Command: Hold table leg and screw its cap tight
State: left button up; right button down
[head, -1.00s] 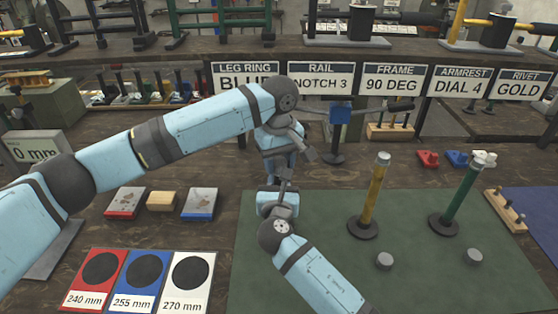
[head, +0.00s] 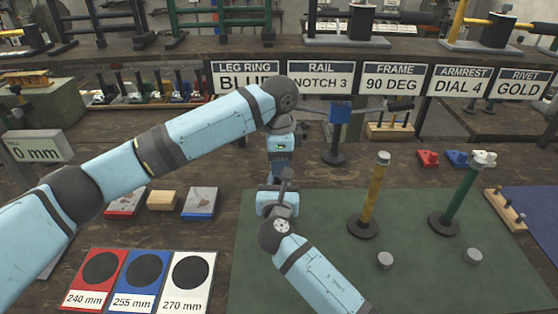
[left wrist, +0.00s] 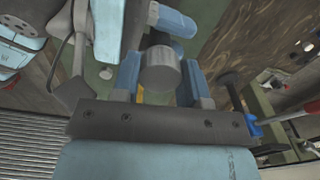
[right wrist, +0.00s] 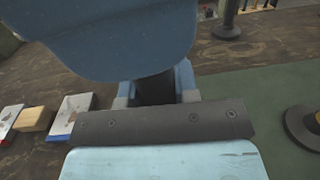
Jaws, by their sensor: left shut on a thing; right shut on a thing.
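My left gripper (head: 284,174) points down over my right gripper (head: 278,203) in the head view. In the left wrist view a round grey cap (left wrist: 162,76) sits between the blue fingers of my left gripper, which is shut on it. My right gripper is shut on a dark upright table leg, seen between its fingers in the right wrist view (right wrist: 156,90). The leg's lower part is hidden. A yellow leg (head: 373,195) and a green leg (head: 459,195) stand on round dark bases to the right, each with a grey top.
Two loose grey caps (head: 385,260) lie on the green mat (head: 310,235). Red, blue and white cards (head: 136,280) lie at front left. Small blocks (head: 161,200) are behind them. A blue-headed stand (head: 338,130) rises behind my grippers, below a row of signs (head: 314,80).

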pick_arm(q)
jog(key=m, duration=0.6)
jog(key=o, duration=1)
jog(key=shift+r, duration=0.1)
jog(key=shift+r, duration=2.15)
jog(key=shift+c, duration=0.4)
